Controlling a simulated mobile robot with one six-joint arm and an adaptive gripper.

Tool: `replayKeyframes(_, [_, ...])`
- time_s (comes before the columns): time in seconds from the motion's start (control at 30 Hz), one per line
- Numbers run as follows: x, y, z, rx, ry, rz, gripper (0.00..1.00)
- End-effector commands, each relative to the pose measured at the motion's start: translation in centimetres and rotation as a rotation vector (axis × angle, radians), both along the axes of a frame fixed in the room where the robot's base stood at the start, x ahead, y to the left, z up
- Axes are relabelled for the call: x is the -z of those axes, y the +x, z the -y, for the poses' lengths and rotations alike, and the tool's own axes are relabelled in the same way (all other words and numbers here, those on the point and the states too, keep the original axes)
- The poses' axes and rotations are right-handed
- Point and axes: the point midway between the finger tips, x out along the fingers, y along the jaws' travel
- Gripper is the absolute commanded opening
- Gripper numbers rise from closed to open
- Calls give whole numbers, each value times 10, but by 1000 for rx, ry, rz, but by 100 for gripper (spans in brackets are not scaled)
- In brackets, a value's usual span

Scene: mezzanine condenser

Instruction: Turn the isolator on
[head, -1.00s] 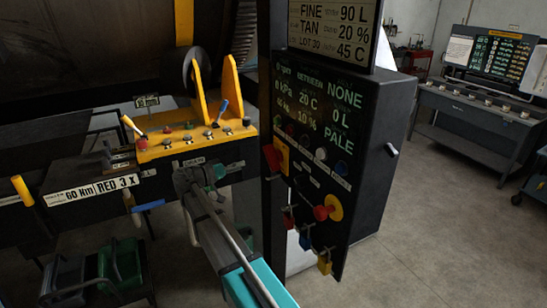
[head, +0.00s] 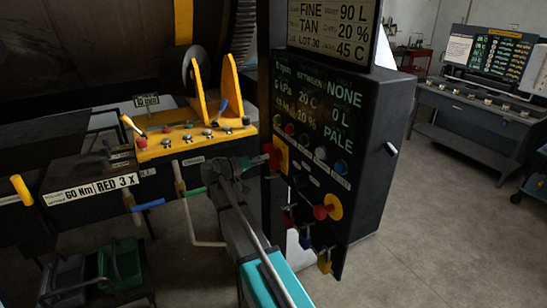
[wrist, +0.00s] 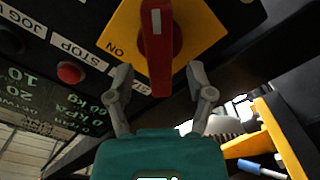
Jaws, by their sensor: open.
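The isolator is a red handle (wrist: 158,48) on a yellow plate (wrist: 122,24) marked ON at its left in the wrist view. In the head view its yellow plate (head: 281,152) sits on the left side of the black control panel, with the red handle pointing out toward my gripper (head: 246,168). In the wrist view my gripper (wrist: 161,80) is open. Its two fingers lie either side of the handle's lower end in the picture. I cannot tell whether they touch it or how deep the handle sits between them.
The black panel (head: 366,185) has a row of buttons, a red knob (head: 322,212) on yellow, and hanging padlocks (head: 324,262) below. A yellow bench (head: 170,149) with small levers stands left. Clear floor (head: 440,240) lies right.

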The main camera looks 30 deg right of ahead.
Motion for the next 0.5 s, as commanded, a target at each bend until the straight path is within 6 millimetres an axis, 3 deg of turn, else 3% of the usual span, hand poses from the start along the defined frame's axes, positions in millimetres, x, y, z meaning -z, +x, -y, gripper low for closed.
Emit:
replayKeyframes(0.2, [0,1,30,1,0,0,69])
replayKeyframes(0.5, [0,2,46,0,0,0,69])
